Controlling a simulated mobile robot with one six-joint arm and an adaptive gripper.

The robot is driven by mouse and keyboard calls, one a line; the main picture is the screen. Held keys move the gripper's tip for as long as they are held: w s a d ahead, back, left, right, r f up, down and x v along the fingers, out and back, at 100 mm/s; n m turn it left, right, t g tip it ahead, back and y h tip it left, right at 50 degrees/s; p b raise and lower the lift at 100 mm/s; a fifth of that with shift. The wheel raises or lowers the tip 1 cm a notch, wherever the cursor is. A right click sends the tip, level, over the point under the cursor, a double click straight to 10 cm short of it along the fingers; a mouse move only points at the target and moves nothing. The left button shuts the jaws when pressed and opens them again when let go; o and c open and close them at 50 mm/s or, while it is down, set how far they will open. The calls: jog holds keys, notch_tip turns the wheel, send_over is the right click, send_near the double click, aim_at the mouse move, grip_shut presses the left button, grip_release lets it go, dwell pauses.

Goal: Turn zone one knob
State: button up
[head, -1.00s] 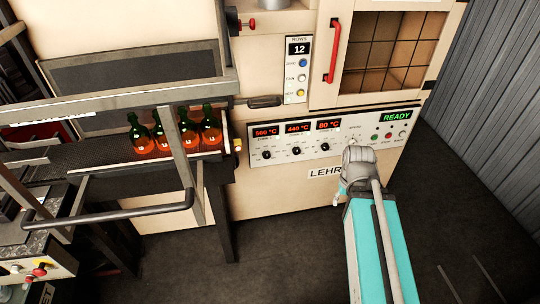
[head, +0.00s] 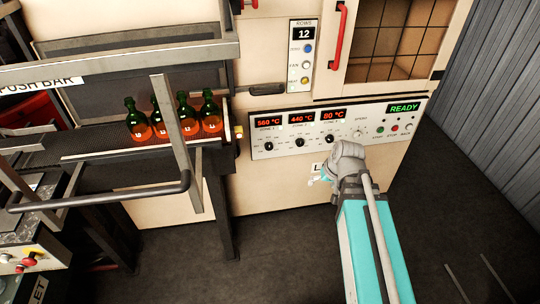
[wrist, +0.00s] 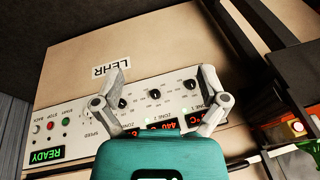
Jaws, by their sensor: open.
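The zone one knob (head: 269,146) is a small black dial at the left end of the control panel, below a red display reading 560 °C (head: 269,120). The wrist view is upside down, and there the zone one knob (wrist: 190,85) is the rightmost of three black knobs. My gripper (wrist: 163,78) is open and empty, its two fingers spread in front of the panel. The zone one knob shows between the fingers, nearer the right one, with no visible contact. In the head view my gripper (head: 322,179) is small, below and right of that knob, near the LEHR label.
The zone 2 knob (head: 299,142) and zone 3 knob (head: 329,138) sit to the right in the same row. Green READY (head: 404,107) is lit. Several bottles (head: 160,122) stand on a conveyor at left, behind metal rails (head: 110,200). Dark floor (head: 270,260) lies clear in front.

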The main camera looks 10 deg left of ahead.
jog(key=w+a+f+t+y+b, duration=0.3)
jog(key=w+a+f+t+b, duration=0.1)
jog(key=w+a+b, duration=0.4)
jog(key=w+a+f+t+y+b, duration=0.3)
jog(key=w+a+f+t+b, duration=0.25)
jog(key=b, duration=0.45)
jog(key=m+t+h+b, duration=0.45)
jog(key=m+b, duration=0.25)
jog(key=b, duration=1)
send_near(269, 148)
jog(key=s+d+f, duration=0.1)
jog(key=s, duration=0.2)
jog(key=shift+s+d+t+y, duration=0.15)
jog(key=shift+d+t+y, duration=0.05)
jog(key=shift+t+y, duration=0.2)
jog(key=x, duration=1.3)
jog(key=shift+w+a, duration=0.1)
jog(key=shift+w, duration=0.25)
jog(key=c, duration=1.2)
jog(key=shift+o, duration=0.2)
